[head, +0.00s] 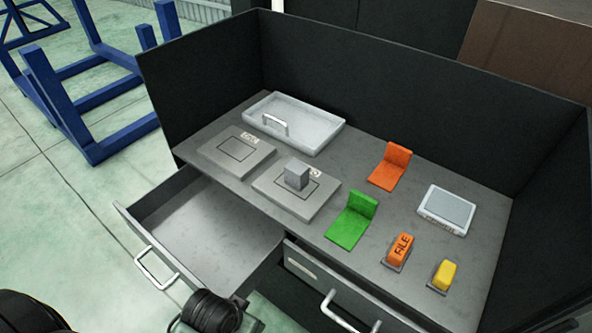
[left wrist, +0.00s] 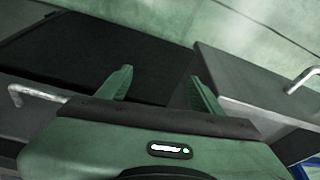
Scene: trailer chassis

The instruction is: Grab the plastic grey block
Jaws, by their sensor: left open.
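The grey block (head: 297,174) is a small cube standing on a square grey plate (head: 318,203) with an outlined square and a small label, on the grey worktop. My left gripper (left wrist: 160,92) shows in the left wrist view with its two green fingers apart and nothing between them. Drawer parts lie beyond the fingers there, and the block is not in that view. In the head view, dark parts of my left arm are at the bottom edge, in front of the drawers and well below the block. My right gripper is in neither view.
A similar plate (head: 213,160) without a block, a white tray (head: 325,136), green (head: 345,235) and orange (head: 385,178) holders, a FILE block (head: 399,247), a yellow block (head: 445,273) and a scale-like device (head: 447,207) share the worktop. The left drawer (head: 200,225) stands open. Dark panels wall the back and sides.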

